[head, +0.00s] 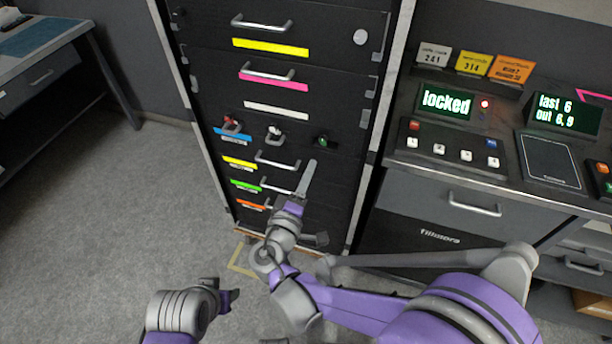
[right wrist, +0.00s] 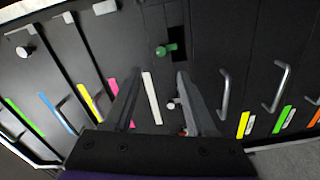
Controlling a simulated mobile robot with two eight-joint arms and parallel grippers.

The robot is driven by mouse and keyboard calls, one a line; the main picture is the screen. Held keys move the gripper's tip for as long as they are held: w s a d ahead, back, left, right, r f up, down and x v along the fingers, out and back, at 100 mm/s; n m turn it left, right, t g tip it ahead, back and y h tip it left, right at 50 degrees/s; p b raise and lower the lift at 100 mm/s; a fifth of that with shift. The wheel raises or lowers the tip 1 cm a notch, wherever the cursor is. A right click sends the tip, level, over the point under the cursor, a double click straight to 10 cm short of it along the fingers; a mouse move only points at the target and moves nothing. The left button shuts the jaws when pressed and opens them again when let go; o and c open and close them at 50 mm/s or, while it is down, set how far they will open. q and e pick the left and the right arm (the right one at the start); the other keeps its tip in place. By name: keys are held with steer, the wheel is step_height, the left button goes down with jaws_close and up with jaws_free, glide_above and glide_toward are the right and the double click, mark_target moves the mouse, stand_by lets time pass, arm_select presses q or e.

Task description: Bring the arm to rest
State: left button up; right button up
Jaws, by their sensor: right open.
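My right arm reaches in from the lower right in the head view. Its gripper (head: 305,175) is in front of the dark rack cabinet (head: 340,90), close to the lower drawers. In the right wrist view its two fingers (right wrist: 160,78) stand apart with nothing held between them. A white label strip (right wrist: 152,98) shows behind the gap, and a green knob (right wrist: 166,49) is just beyond the fingertips. My left arm's end (head: 228,298) shows low in the head view, over the floor. Its jaws are too small and turned away to judge.
The cabinet has several handles and coloured strips, such as a yellow one (head: 270,47), and a red-handled switch (head: 231,123). A console (head: 450,155) with a display reading "locked" (head: 446,100) stands at right. A desk (head: 40,60) is at left. The grey floor (head: 90,240) between is clear.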

arm_select(q)
steer(key=shift+w, duration=0.1)
arm_select(e)
steer(key=shift+w+f, duration=0.1)
stand_by(0.3)
steer(key=s+d+f+m+g, duration=0.2)
steer(key=s+d+m+g, duration=0.15)
steer(key=d, duration=0.45)
steer(key=s+d+f+m+g, duration=0.2)
steer(key=s+d+f+g, duration=0.15)
steer(key=d, duration=0.55)
steer(key=s+f+m+g+y, duration=0.2)
steer(key=s+m+g+y, duration=0.1)
steer(key=s, duration=0.6)
steer(key=s+f+m+g+y, duration=0.2)
steer(key=s+m+y, duration=0.1)
steer(key=s, duration=0.6)
arm_select(q)
step_height(320, 180, up, 15)
steer(key=w+p, duration=0.2)
steer(key=p, duration=1.1)
steer(key=shift+t+p, duration=0.3)
steer(key=shift+p, duration=0.1)
arm_select(e)
step_height(320, 180, up, 16)
steer(key=w, duration=0.3)
steer(key=shift+d, duration=0.2)
